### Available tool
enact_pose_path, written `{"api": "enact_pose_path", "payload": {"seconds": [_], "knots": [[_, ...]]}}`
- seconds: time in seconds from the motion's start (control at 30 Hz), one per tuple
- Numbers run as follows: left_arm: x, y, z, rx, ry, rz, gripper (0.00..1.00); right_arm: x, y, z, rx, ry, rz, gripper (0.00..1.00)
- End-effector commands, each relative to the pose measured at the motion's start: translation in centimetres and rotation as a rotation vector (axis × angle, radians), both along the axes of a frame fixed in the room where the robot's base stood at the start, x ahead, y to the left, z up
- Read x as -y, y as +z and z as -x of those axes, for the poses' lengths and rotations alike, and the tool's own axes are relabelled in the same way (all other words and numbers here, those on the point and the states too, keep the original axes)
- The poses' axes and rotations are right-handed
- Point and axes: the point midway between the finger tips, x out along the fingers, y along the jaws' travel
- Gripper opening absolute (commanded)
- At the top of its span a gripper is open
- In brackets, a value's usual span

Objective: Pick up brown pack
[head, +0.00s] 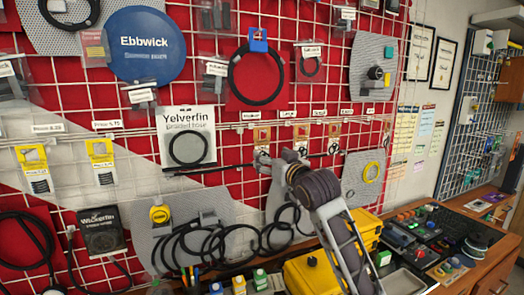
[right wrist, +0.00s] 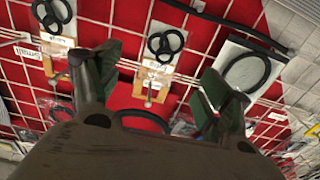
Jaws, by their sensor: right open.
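Several small brown packs hang in a row on the wire grid: a left one (head: 262,136), a middle one (head: 301,134) and a right one (head: 334,131). My right gripper (head: 279,159) is open in front of the grid, just below the left and middle packs. In the right wrist view, one brown pack (right wrist: 152,88) with black rings shows between the spread fingers (right wrist: 163,82), and nothing is gripped. Another brown pack (right wrist: 57,62) lies beyond the left finger. Whether the fingers touch the pack cannot be told. My left gripper is out of view.
A white Yelverfin pack (head: 187,140) hangs left of the gripper, with black hoses (head: 210,240) below. A yellow case (head: 310,273) stands under my right arm. The wooden bench (head: 480,265) at right carries tools and trays.

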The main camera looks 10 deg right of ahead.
Motion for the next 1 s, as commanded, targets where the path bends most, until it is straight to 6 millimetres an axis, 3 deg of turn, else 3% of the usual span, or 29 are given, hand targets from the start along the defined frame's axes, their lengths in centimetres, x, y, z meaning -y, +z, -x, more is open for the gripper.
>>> {"api": "enact_pose_path", "payload": {"seconds": [0.3,0.77,1.0], "knots": [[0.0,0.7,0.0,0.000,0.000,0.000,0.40,-0.5,0.1,-2.5,0.000,-0.001,0.000,0.79],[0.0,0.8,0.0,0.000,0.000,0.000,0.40,-0.5,0.0,-2.7,0.000,0.000,0.000,0.79],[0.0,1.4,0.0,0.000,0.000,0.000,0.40,-0.8,0.3,-3.8,-0.002,-0.001,0.000,0.79]]}}
